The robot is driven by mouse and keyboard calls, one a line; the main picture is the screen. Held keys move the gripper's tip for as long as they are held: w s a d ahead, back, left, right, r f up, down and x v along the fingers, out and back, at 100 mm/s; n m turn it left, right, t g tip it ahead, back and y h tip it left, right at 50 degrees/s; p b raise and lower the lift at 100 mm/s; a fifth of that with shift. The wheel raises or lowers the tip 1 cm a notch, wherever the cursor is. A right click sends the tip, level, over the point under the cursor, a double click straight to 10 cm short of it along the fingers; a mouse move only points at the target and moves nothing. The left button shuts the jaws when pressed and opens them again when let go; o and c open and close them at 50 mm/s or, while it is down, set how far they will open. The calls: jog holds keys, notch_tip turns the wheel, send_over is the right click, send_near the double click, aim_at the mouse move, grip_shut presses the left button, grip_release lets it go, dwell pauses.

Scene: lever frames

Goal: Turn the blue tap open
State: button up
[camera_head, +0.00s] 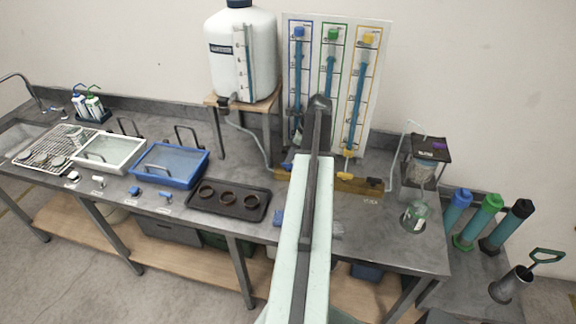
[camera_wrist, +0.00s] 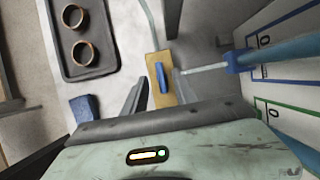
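The blue tap (camera_wrist: 161,78) shows in the wrist view as a slim blue handle on a tan wooden block. A small blue part of it (camera_head: 287,166) shows in the head view, just left of my arm. My gripper (camera_wrist: 157,92) has its two dark fingers apart, one on each side of the tap in the wrist view. No contact with the handle is visible, and I cannot tell the height gap. In the head view my arm hides the gripper. The blue-framed column (camera_head: 299,75) stands above the tap; its lower pipe (camera_wrist: 238,60) shows at right in the wrist view.
Green (camera_head: 331,60) and yellow (camera_head: 358,95) columns stand beside the blue one, with a yellow tap (camera_head: 346,168) below. A white tank (camera_head: 228,70) on a stand is left. A dark tray (camera_head: 252,209) with three rings and a blue block (camera_wrist: 85,108) lie nearby.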

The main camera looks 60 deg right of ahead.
aim_at(288, 166)
jog(key=b+x, duration=0.2)
jog(key=x, duration=0.2)
jog(key=shift+s+d, duration=0.1)
jog(key=shift+s, duration=0.05)
jog(key=shift+w+f+b, duration=0.25)
jog(key=shift+f+b, duration=0.05)
jog(key=shift+b, duration=0.2)
jog(key=shift+r, duration=0.1)
grip_shut()
